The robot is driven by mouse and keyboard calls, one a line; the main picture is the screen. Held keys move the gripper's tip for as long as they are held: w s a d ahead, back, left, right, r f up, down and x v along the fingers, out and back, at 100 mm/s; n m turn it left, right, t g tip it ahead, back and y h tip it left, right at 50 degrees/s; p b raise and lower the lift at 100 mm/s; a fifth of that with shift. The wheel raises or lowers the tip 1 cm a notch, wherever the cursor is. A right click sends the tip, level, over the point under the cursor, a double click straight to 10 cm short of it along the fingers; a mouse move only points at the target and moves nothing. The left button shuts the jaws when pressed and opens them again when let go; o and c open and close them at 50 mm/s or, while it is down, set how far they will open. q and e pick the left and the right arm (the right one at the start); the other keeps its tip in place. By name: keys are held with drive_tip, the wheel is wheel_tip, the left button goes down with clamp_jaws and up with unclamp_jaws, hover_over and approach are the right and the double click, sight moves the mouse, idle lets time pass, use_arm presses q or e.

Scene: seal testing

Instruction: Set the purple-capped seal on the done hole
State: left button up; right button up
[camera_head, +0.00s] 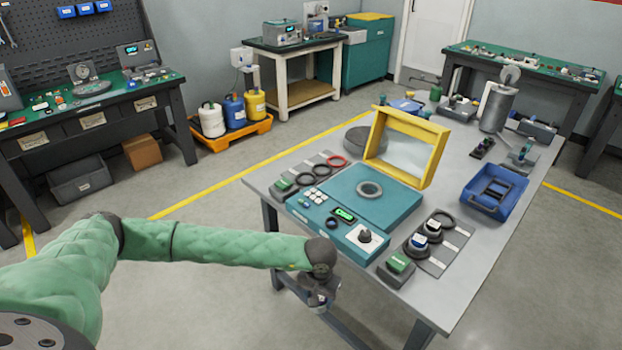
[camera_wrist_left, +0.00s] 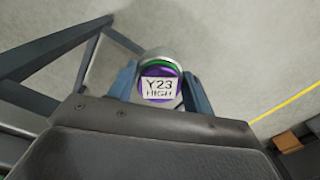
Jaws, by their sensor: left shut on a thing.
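The purple-capped seal (camera_wrist_left: 160,88) shows in the left wrist view with a white label reading "Y23 HIGH" and a green ring behind it. My left gripper (camera_wrist_left: 160,96) is shut on it, one blue finger on each side. In the head view my left gripper (camera_head: 318,303) hangs just off the front edge of the table, left of the right-hand grey rack (camera_head: 434,265). That rack holds black rings and a few capped pieces, with white labels along one side. I cannot tell which place is the done hole. My right gripper is not in view.
A teal tester (camera_head: 395,207) with a raised yellow-framed lid (camera_head: 437,158) stands mid-table. A left rack (camera_head: 302,198) holds rings, one red (camera_head: 337,161). Green-topped blocks (camera_head: 398,262) stand near the front. A blue bin (camera_head: 494,190) is at right.

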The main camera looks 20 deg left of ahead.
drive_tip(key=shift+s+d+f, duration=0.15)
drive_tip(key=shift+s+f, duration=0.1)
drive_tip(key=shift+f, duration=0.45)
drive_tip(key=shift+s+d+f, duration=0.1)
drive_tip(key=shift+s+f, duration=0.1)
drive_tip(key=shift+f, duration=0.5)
